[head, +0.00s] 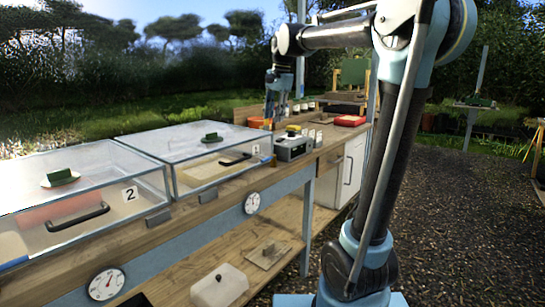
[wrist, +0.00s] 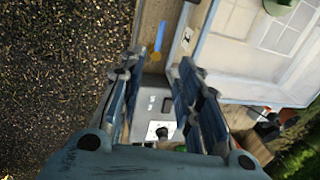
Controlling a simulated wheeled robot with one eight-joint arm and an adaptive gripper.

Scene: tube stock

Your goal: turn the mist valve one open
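My gripper (head: 270,115) hangs over the far part of the wooden bench, pointing down. In the wrist view its two fingers (wrist: 157,70) are apart with nothing between the tips. A grey box (head: 293,148) stands on the bench just right of the clear case labelled 1. The box also shows between my fingers in the wrist view (wrist: 150,104), below the tips, with a small black knob (wrist: 162,132) on a white plate. No part is clearly marked as mist valve one, and I cannot tell whether the knob is that valve or how it is set.
Two clear cases, labelled 1 (head: 256,149) and 2 (head: 130,194), line the bench, each with a black handle and a green-topped piece. Dials (head: 106,284) sit on the front rail. Small bottles and a red tray (head: 350,120) stand farther back. Gravel (head: 455,230) lies right.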

